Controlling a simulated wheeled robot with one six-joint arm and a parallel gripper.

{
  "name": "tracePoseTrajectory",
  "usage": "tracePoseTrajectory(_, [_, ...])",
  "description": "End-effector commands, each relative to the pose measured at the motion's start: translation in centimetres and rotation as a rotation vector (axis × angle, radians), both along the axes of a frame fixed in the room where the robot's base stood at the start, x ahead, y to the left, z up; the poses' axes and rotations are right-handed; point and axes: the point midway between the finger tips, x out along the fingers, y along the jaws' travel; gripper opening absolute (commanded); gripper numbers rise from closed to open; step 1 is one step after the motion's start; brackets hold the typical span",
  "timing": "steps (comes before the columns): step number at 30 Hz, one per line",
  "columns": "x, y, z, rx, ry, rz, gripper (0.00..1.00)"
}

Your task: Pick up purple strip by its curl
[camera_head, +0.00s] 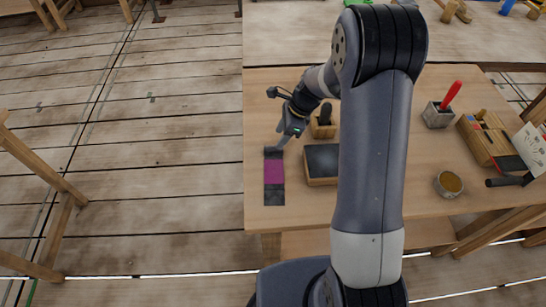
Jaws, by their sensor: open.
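The purple strip (274,172) lies near the left edge of the wooden table, with dark sections at its far and near ends. Its curl cannot be made out clearly at this size. My gripper (280,142) is open, and its fingertips are at or just above the strip's far end. Whether they touch it cannot be told. The gripper holds nothing that I can see.
A dark-topped wooden block (321,161) stands right of the strip, partly behind my arm. A small wooden holder (323,127) is behind it. A red-handled tool in a grey block (438,115), a round pot (449,184) and a wooden box (489,141) stand farther right.

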Motion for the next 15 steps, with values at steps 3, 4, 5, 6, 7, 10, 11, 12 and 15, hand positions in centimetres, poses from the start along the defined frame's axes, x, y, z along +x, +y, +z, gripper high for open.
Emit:
tracePoseTrajectory(3, [0.0,0.3,-0.7,0.0,0.001,-0.001,0.47])
tracePoseTrajectory(4, [0.0,0.4,-1.0,-0.001,0.003,0.0,0.47])
tracePoseTrajectory(5, [0.0,0.5,-1.3,-0.001,0.004,0.001,0.47])
tracePoseTrajectory(6, [0.0,0.7,-1.9,-0.001,0.003,0.0,0.47])
tracePoseTrajectory(7, [0.0,0.9,-2.2,-0.001,0.004,0.002,0.47])
tracePoseTrajectory(10, [0.1,1.4,-3.5,-0.001,0.003,0.001,0.47])
tracePoseTrajectory(11, [0.1,1.5,-3.9,-0.001,0.002,0.002,0.47])
tracePoseTrajectory(12, [0.1,1.7,-4.3,-0.001,0.002,0.002,0.47])
tracePoseTrajectory(15, [0.2,1.9,-4.8,0.0,0.0,0.001,0.47])
